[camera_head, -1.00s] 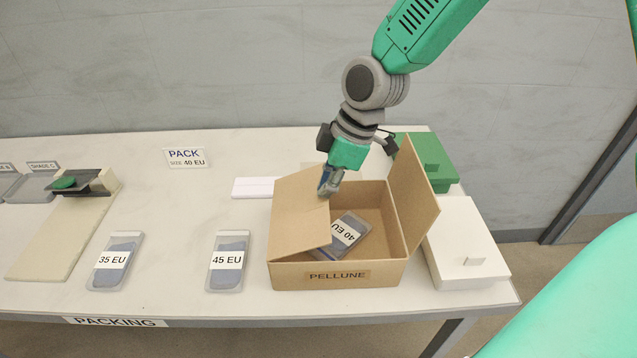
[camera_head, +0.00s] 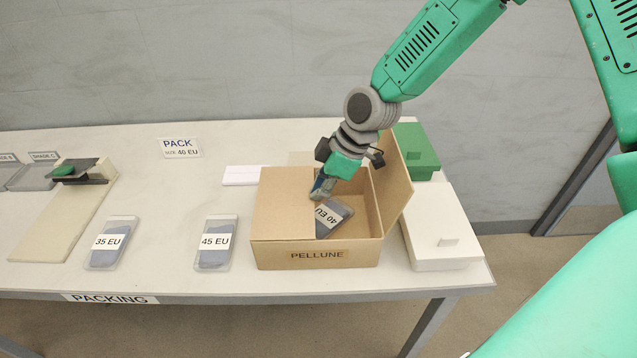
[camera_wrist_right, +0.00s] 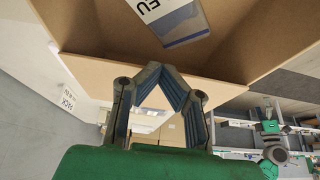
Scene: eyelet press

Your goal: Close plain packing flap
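The cardboard box (camera_head: 270,258) labelled PELLUNE stands on the table in the head view. Its left flap (camera_head: 284,208) is plain and lies nearly flat over the left part of the opening. Its right flap (camera_head: 393,185) stands up, leaning outward. A 40 EU pack (camera_head: 331,217) lies inside, partly covered by the left flap; it also shows in the wrist view (camera_wrist_right: 172,18). My right gripper (camera_head: 318,194) is at the free edge of the left flap, seemingly touching it. In the wrist view its fingertips (camera_wrist_right: 169,66) meet, with nothing visible between them. My left gripper is out of view.
A white lidded box (camera_head: 440,225) and a green box (camera_head: 418,150) stand close at the right. The 45 EU pack (camera_head: 215,243) and 35 EU pack (camera_head: 111,243) lie to the left. A white block (camera_head: 240,175) lies behind the box.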

